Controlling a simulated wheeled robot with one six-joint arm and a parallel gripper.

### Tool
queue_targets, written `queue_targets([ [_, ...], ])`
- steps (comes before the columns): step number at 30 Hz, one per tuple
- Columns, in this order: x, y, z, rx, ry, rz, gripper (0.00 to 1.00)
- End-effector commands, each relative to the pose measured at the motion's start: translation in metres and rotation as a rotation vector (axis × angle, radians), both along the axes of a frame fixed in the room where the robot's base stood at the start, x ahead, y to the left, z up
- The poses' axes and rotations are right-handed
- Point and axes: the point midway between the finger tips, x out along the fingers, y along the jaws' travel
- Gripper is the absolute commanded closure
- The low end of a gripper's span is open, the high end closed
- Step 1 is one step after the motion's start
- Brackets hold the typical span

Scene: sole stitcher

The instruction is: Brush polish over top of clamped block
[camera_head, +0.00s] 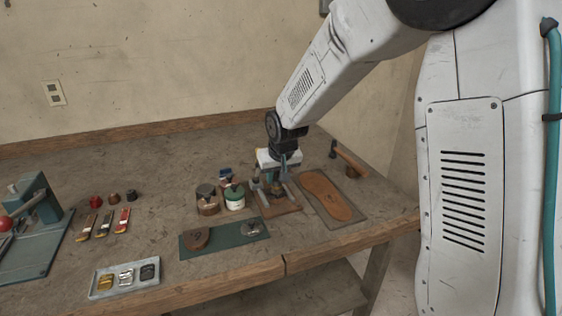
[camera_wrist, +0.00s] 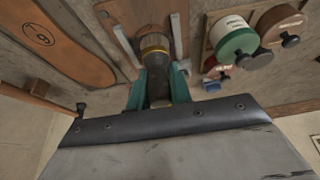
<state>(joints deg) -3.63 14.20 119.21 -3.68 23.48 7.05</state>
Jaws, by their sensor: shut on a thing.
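My gripper (camera_wrist: 158,82) has teal fingers shut on a brush (camera_wrist: 155,54) with a dark handle and a brass-coloured ferrule. The brush points away from the wrist camera, over a brown wooden board or block (camera_wrist: 148,14) between two grey metal bars. I cannot clearly separate the clamped block from its base, nor tell whether the bristles touch it. In the head view, my gripper (camera_head: 275,176) is low over the wooden clamp base (camera_head: 287,203), and the brush is mostly hidden. A green-lidded white jar (camera_wrist: 236,42) stands beside the base; it also shows in the head view (camera_head: 235,203).
A brown jar (camera_head: 207,205) stands left of the green-lidded jar. A tan sole (camera_head: 325,196) on a mat and a hammer (camera_head: 349,159) lie right of the clamp. A green mat (camera_head: 224,238) lies in front. A tray of buckles (camera_head: 110,290) and a teal machine (camera_head: 32,245) are left.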

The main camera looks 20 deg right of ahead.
Motion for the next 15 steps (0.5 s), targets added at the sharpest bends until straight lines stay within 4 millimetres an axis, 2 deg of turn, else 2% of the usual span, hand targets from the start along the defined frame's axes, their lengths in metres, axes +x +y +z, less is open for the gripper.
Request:
queue_targets([
  [15,0.0,-0.004,0.045,0.001,-0.001,-0.005,1.0],
])
